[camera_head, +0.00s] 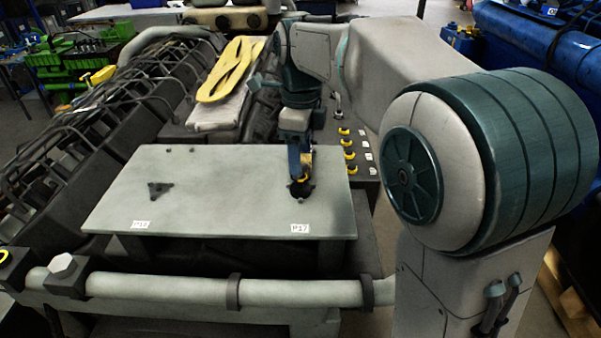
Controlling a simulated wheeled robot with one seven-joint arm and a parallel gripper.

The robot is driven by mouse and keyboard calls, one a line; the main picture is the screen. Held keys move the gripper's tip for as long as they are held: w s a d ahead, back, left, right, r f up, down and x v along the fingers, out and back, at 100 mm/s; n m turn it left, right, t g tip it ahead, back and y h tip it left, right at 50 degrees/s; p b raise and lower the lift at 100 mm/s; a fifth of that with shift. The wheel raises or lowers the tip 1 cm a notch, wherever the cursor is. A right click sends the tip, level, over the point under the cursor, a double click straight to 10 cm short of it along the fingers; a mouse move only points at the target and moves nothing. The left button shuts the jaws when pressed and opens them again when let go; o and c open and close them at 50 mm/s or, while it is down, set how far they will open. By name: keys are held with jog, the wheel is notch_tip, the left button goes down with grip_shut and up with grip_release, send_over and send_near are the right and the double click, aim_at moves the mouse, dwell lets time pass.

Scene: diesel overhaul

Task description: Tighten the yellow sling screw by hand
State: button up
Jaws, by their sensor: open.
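My gripper (301,178) points down at the right end of the grey plate, above the label that seems to read P17. A small yellow piece (307,160), possibly the yellow sling screw, shows right at the fingers. A dark three-lobed fitting (300,190) sits on the plate directly below. The gripper is open; I cannot tell whether the fingers surround or touch the yellow piece. The fingers partly hide the fitting. A similar dark fitting (160,189) lies at the plate's left end, with no yellow piece on it.
The grey plate (225,210) is otherwise mostly clear. Several yellow-topped parts (349,155) stand in a row on its right. A pale pipe (190,289) runs along the front.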

jog(key=n+b, duration=0.1)
jog(key=n, duration=0.4)
jog(key=shift+n, duration=0.4)
jog(key=shift+r+n, duration=0.1)
jog(key=shift+n, duration=0.4)
jog(key=shift+n+p, duration=0.3)
jog(key=shift+n, duration=0.8)
jog(key=n+p, duration=0.1)
jog(key=n, duration=0.4)
jog(key=shift+n, duration=0.3)
notch_tip(320, 180, down, 5)
jog(key=b, duration=0.3)
jog(key=shift+b, duration=0.3)
grip_shut()
